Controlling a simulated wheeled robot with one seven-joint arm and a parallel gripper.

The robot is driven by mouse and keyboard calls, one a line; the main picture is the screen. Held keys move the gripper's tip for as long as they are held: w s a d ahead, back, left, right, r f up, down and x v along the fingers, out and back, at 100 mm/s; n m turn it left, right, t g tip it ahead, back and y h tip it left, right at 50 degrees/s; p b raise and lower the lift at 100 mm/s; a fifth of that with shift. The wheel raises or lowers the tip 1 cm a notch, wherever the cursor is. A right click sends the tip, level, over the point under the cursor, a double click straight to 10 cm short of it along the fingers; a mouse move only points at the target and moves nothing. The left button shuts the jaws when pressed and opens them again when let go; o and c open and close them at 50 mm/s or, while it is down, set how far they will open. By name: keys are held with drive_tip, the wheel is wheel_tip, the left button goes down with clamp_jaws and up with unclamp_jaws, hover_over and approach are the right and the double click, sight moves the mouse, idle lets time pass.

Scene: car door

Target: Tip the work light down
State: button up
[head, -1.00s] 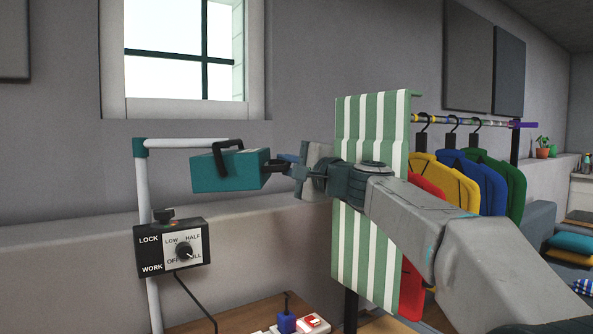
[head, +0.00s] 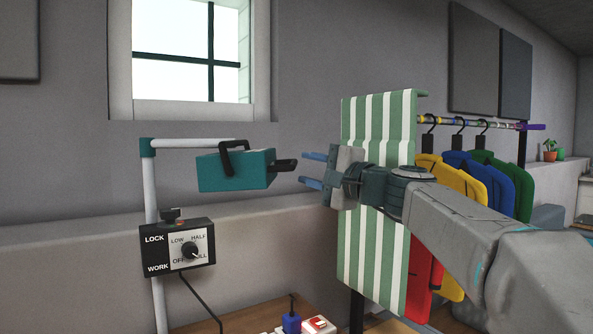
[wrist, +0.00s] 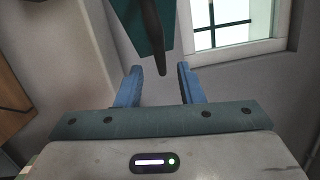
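The work light is a teal box (head: 236,170) hanging from the white pipe arm, with a black bracket and a short black handle (head: 286,165) sticking out to the right. The box looks close to level in the head view. My gripper (head: 312,170) is open and empty, just right of the handle's end, with a small gap. In the wrist view, the handle (wrist: 158,50) points down toward the space between my blue fingertips (wrist: 157,70). The light's teal body (wrist: 140,22) is partly cut off at the top there.
A white pipe stand (head: 152,190) carries a black control box (head: 178,249) with a knob and LOCK and WORK labels below the light. A green-striped panel (head: 378,130) stands behind my wrist. Hanging clothes (head: 485,180) are farther right.

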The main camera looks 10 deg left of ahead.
drive_tip(key=v, duration=0.8)
